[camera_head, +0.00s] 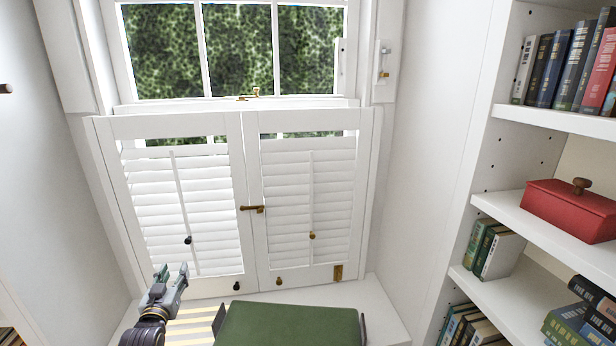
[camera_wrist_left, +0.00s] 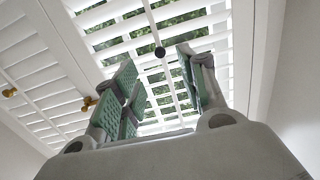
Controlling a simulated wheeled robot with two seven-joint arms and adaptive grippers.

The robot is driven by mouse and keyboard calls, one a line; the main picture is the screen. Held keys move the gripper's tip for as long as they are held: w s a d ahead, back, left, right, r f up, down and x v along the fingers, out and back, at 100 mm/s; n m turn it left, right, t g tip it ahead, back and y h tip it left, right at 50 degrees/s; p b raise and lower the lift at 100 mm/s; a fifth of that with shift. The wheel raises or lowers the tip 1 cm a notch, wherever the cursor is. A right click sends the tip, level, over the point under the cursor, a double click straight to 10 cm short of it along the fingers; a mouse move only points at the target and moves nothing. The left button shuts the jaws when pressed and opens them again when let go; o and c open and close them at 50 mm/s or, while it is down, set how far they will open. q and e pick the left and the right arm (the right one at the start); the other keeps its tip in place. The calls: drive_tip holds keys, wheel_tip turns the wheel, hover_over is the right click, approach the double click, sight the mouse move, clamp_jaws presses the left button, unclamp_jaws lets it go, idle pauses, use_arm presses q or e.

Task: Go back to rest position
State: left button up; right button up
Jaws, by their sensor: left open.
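My left gripper (camera_head: 171,272) is at the lower left of the head view, in front of the left white shutter panel (camera_head: 135,205). Its fingers point up toward the slats, and they are open with nothing between them. In the left wrist view the two green-padded fingers of the gripper (camera_wrist_left: 157,62) stand apart. A dark knob (camera_wrist_left: 160,52) on the shutter shows beyond and between them. Foliage shows through gaps in the slats there. My right gripper is not in view.
Both shutter panels look shut, with a brass latch (camera_head: 252,208) between them. A green cushion (camera_head: 288,324) lies on the white window seat (camera_head: 378,312), right of my gripper. A bookshelf (camera_head: 545,121) with books and a red box (camera_head: 570,209) stands at the right.

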use_arm(q)
drive_tip(key=s+d+f+m+g+h, duration=0.2)
drive_tip(key=s+d+f+g, duration=0.3)
drive_tip(key=s+d+f, duration=0.4)
drive_tip(key=s+d+f+m+g+h, duration=0.2)
drive_tip(key=s+d+f+g, duration=0.3)
drive_tip(key=s+d, duration=0.4)
drive_tip(key=s+d+g, duration=0.3)
drive_tip(key=s+g, duration=0.1)
drive_tip(key=s, duration=0.8)
wheel_tip(320, 180, down, 35)
drive_tip(key=s+g, duration=0.1)
drive_tip(key=s, duration=0.2)
drive_tip(key=s+a+f, duration=0.2)
drive_tip(key=s+f, duration=0.7)
drive_tip(key=s, duration=0.1)
drive_tip(key=s+a+f+m+g, duration=0.1)
drive_tip(key=s+a+f, duration=0.1)
drive_tip(key=s+f, duration=0.7)
drive_tip(key=shift+s+a+f, duration=0.2)
drive_tip(key=shift+s+a, duration=0.05)
drive_tip(key=shift+s, duration=0.9)
